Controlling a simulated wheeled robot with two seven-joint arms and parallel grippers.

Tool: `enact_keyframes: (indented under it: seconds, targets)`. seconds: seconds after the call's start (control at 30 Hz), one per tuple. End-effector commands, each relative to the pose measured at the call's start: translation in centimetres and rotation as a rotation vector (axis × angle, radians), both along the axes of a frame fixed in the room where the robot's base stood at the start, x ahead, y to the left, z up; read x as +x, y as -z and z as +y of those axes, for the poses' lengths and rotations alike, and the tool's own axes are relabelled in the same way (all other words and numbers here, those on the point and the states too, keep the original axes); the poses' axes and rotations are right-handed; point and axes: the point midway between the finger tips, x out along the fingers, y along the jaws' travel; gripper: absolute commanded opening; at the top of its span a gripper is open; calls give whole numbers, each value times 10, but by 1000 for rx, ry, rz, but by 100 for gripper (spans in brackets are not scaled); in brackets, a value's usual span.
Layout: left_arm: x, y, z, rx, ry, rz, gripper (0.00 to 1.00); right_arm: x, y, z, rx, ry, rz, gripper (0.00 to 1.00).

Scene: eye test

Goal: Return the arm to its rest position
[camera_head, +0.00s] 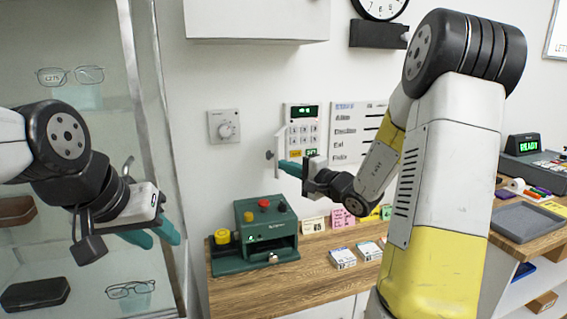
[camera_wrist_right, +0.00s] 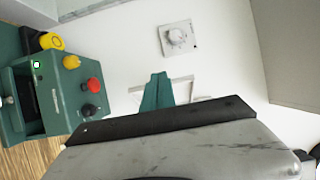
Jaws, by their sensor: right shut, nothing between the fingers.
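My right arm (camera_head: 440,150) reaches in from the right and bends toward the wall. My right gripper (camera_head: 289,168) is shut and empty, its teal fingers near the wall keypad (camera_head: 301,112). In the right wrist view the shut fingers (camera_wrist_right: 157,90) point toward the white wall. A thin white panel with a knob (camera_head: 279,148) stands out beside the keypad, close to the fingertips; I cannot tell whether they touch. My left gripper (camera_head: 153,236) is at the left, its teal fingers apart and empty, in front of the glass cabinet.
A green machine with coloured buttons (camera_head: 266,230) stands on the wooden counter (camera_head: 290,289), below my right gripper. A thermostat (camera_head: 223,126) is on the wall. Small boxes (camera_head: 343,258) and cards lie on the counter. A grey tray (camera_head: 527,222) is at the right. A wall cabinet (camera_head: 257,18) hangs above.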

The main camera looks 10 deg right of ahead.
Motion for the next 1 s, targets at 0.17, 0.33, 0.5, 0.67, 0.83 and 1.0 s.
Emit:
enact_keyframes:
  seconds: [0.17, 0.33, 0.5, 0.67, 0.83, 1.0]
  targets:
    - [0, 0, 0, 0, 0, -1, 36, -22, 0, 19, 1, -1, 1, 0]
    - [0, 0, 0, 0, 0, -1, 36, -34, -4, 31, -6, -22, -2, 0]
    - [0, 0, 0, 0, 0, -1, 36, -77, -24, 78, -70, -224, 9, 0]
    - [0, 0, 0, 0, 0, -1, 36, -156, -31, 125, -249, -499, 67, 0]
    - [0, 0, 0, 0, 0, -1, 36, -231, -15, 130, -530, -677, 153, 0]
    - [0, 0, 0, 0, 0, -1, 36, -280, 4, 96, -862, -707, 221, 0]
